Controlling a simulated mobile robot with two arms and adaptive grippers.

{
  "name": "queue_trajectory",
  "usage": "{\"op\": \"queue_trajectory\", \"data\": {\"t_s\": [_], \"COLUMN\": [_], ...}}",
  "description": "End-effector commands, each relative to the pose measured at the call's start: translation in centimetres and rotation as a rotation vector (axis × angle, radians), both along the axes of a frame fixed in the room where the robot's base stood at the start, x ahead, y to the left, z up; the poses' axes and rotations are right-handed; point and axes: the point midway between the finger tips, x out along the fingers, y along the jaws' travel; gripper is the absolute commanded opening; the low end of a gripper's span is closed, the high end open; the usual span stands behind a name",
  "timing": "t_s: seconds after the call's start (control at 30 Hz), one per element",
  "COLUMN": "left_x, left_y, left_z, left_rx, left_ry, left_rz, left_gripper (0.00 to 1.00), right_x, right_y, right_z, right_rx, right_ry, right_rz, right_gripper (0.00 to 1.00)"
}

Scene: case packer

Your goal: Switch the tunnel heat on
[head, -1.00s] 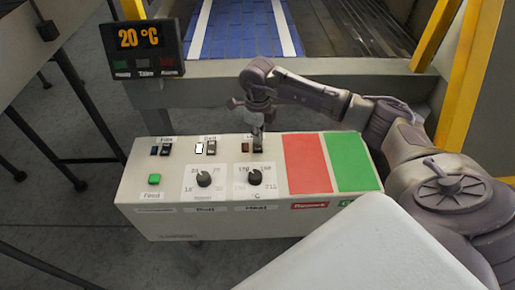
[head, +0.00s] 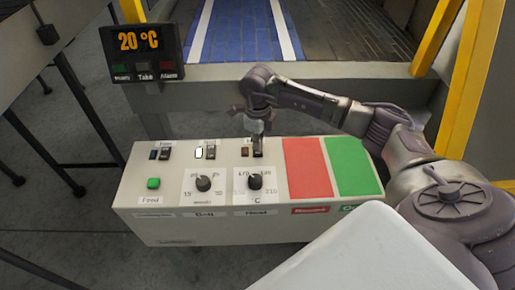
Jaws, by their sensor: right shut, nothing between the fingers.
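The control box (head: 200,228) stands in front of me. The heat group is third from the left on its top: a dark rocker switch (head: 258,151), a small brown lamp (head: 245,152) beside it that looks unlit, and a black heat dial (head: 255,182) below. My right gripper (head: 258,136) is shut and empty, pointing down at the back edge of the box, its tip at or just above the heat switch. It partly hides the switch and its label; I cannot tell if they touch. My left gripper is out of view.
To the left are the belt switch (head: 210,150) with a white lit lamp (head: 198,152), the fan switch (head: 165,153), a green feed button (head: 153,183) and the belt dial (head: 203,183). Red (head: 308,168) and green (head: 352,166) pads lie right. A blue conveyor (head: 244,30) runs behind.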

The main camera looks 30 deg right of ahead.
Motion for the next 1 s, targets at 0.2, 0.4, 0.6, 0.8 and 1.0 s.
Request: {"op": "queue_trajectory", "data": {"t_s": [0.2,0.4,0.6,0.8,1.0], "left_x": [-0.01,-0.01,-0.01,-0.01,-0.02], "left_y": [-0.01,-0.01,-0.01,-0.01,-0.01], "left_z": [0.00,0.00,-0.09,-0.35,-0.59], "left_rx": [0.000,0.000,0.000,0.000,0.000], "left_ry": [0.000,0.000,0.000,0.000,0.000], "left_rz": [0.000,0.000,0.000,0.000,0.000], "left_gripper": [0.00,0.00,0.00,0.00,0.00], "right_x": [0.00,0.00,0.00,0.00,0.00], "right_y": [0.00,0.00,0.01,0.01,0.01], "right_z": [0.00,0.00,-0.11,-0.43,-0.73], "right_rx": [0.000,0.000,0.000,0.000,0.000], "right_ry": [0.000,0.000,0.000,0.000,0.000], "right_rz": [0.000,0.000,0.000,0.000,0.000], "right_gripper": [0.00,0.00,0.00,0.00,0.00]}}
